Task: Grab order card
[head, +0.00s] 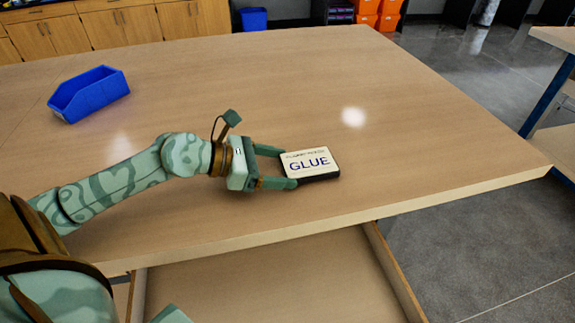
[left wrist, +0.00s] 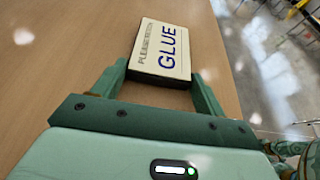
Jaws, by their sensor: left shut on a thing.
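The order card (head: 309,161) is a small cream rectangle with a dark edge and the word GLUE in blue. In the head view it is at the middle right of the wooden table, near the front edge. My left gripper (head: 289,168) reaches in from the left and is shut on the card's near end. The left wrist view shows the card (left wrist: 162,50) between the two green fingers (left wrist: 158,85), its far part sticking out beyond them. I cannot tell whether the card touches the tabletop. My right gripper is not in view.
A blue open bin (head: 90,94) stands on the table (head: 430,130) at the back left. An open drawer or lower shelf (head: 270,285) shows below the table's front edge. The tabletop around the card is clear. Wooden cabinets (head: 85,35) stand behind.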

